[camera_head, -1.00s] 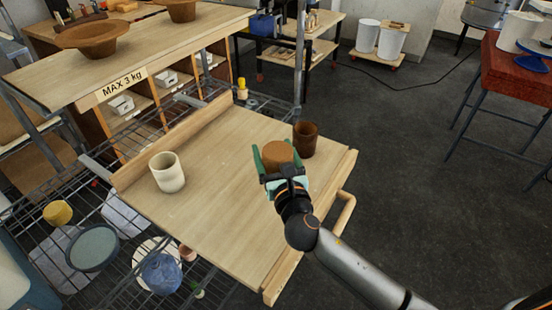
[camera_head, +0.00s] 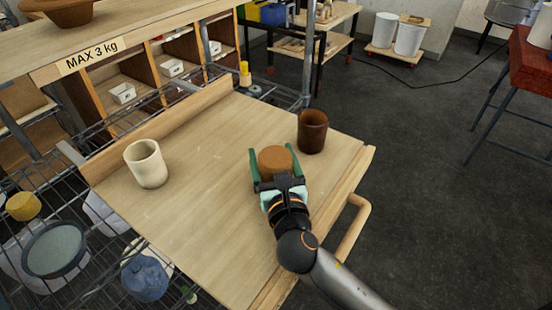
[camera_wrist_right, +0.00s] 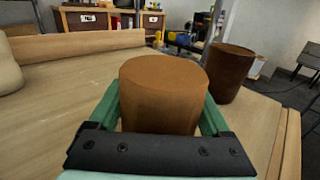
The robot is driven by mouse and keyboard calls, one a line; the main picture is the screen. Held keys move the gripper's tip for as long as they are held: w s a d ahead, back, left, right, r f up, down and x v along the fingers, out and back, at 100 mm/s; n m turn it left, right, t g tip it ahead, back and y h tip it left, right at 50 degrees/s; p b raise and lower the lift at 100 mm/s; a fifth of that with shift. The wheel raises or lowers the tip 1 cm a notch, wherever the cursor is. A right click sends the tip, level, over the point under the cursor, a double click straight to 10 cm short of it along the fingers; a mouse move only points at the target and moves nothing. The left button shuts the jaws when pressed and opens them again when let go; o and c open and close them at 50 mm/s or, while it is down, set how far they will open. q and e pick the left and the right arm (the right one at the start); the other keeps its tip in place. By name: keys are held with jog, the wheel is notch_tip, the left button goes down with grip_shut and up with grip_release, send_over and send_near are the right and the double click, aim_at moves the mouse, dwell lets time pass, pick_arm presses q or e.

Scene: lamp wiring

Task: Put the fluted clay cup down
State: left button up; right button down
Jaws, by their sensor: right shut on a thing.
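The clay cup (camera_head: 275,160) is orange-brown with a flat, closed-looking top; I cannot make out any flutes. My right gripper (camera_head: 280,168) is shut on its sides, with one green finger on each side. In the right wrist view the cup (camera_wrist_right: 163,95) stands upright between the fingers (camera_wrist_right: 160,118). Its lower end is hidden behind the gripper, so I cannot tell whether it touches the wooden board (camera_head: 215,215). My left gripper is not in view.
A dark brown cup (camera_head: 312,131) stands on the board just behind and right of the held cup. A cream cup (camera_head: 146,164) stands at the left. The board between them is clear. A raised wooden ledge (camera_head: 160,125) runs along its back.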

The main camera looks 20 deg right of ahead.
jog(key=shift+r, duration=0.1)
jog(key=shift+s+a+f, duration=0.1)
jog(key=shift+f, duration=0.1)
grip_release()
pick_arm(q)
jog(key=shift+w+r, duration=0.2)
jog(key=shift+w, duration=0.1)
pick_arm(e)
jog(key=shift+r, duration=0.2)
